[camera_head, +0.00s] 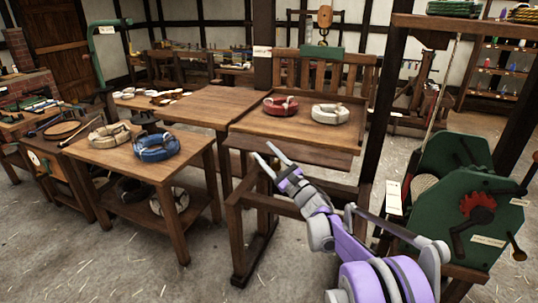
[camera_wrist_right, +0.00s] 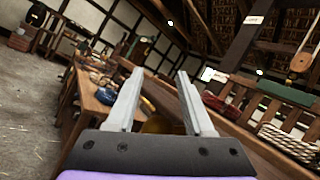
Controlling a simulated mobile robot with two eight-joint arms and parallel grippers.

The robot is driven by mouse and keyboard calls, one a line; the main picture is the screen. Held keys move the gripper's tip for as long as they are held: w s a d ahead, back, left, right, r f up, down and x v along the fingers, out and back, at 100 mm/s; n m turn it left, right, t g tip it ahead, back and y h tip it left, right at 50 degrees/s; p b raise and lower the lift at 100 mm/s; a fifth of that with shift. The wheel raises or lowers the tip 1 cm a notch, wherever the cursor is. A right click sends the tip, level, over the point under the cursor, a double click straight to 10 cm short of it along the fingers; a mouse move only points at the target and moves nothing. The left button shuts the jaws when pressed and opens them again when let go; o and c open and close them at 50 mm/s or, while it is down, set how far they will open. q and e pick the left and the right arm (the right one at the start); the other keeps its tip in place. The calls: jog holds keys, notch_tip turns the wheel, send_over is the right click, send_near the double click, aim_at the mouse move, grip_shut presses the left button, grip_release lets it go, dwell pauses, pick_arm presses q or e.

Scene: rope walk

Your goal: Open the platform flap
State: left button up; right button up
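The wooden platform (camera_head: 300,124) stands in the middle of the head view with a slatted back. A plain board (camera_head: 310,154) runs along its front edge and looks like the flap; I cannot tell its angle for sure. My right gripper (camera_head: 268,153) is in front of this board, near its left half, with fingers spread and nothing between them. In the right wrist view the gripper (camera_wrist_right: 158,92) is also open, and a blurred brownish round thing shows low behind the fingers. Whether the fingers touch the board cannot be told. My left gripper is not in view.
A red coil (camera_head: 281,106) and a white coil (camera_head: 330,114) lie on the platform. A hook block (camera_head: 324,17) hangs above. A side table (camera_head: 130,150) with coils stands left. A green crank machine (camera_head: 450,205) stands right. The floor at front left is clear.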

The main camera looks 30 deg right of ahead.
jog(key=shift+o, duration=1.1)
jog(key=shift+s, duration=0.1)
jog(key=shift+d, duration=0.2)
jog(key=b+v, duration=0.1)
jog(key=v, duration=0.9)
jog(key=shift+s+f+b, duration=0.15)
jog(key=shift+s+b, duration=0.2)
jog(key=shift+c, duration=0.2)
